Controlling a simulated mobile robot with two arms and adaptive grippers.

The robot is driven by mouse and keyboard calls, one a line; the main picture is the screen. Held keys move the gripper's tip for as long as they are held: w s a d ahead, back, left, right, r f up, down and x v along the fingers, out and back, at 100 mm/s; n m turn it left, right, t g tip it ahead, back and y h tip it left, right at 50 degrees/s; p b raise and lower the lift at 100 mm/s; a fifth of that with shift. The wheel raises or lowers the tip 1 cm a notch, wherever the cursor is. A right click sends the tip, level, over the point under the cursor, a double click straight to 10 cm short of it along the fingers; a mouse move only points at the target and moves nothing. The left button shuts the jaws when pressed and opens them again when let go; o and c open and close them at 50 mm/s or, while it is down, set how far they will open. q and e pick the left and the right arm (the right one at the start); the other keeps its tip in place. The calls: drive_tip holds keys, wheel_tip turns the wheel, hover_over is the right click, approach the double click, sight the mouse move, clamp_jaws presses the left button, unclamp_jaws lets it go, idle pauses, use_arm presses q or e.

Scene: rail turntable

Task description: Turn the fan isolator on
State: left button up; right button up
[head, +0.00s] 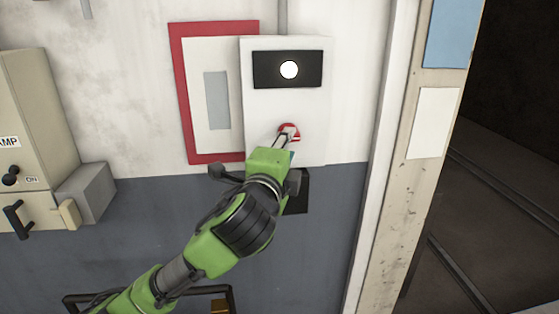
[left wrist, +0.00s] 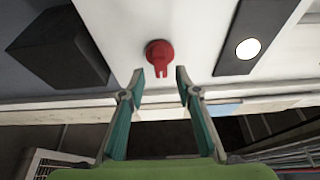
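The fan isolator appears to be the white wall box (head: 260,110) with a red rotary handle (head: 289,128) low on its front. A black panel (head: 262,68) with a bright white round lamp (head: 289,70) sits above the handle. My left gripper (head: 285,138) is at the handle and partly covers it. In the left wrist view the red handle (left wrist: 158,52) shows its narrow grip pointing toward the gap between my open left fingertips (left wrist: 161,76). I cannot tell whether they touch it. My right gripper is not in view.
A red-framed white board (head: 180,95) hangs behind the box. A black block (head: 297,190) is just below it. A beige cabinet (head: 35,110) with a black knob and handle stands at left. A door post (head: 400,190) and dark opening are at right.

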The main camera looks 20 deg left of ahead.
use_arm(q)
drive_tip(key=s, duration=0.8)
drive_tip(key=shift+s, duration=0.4)
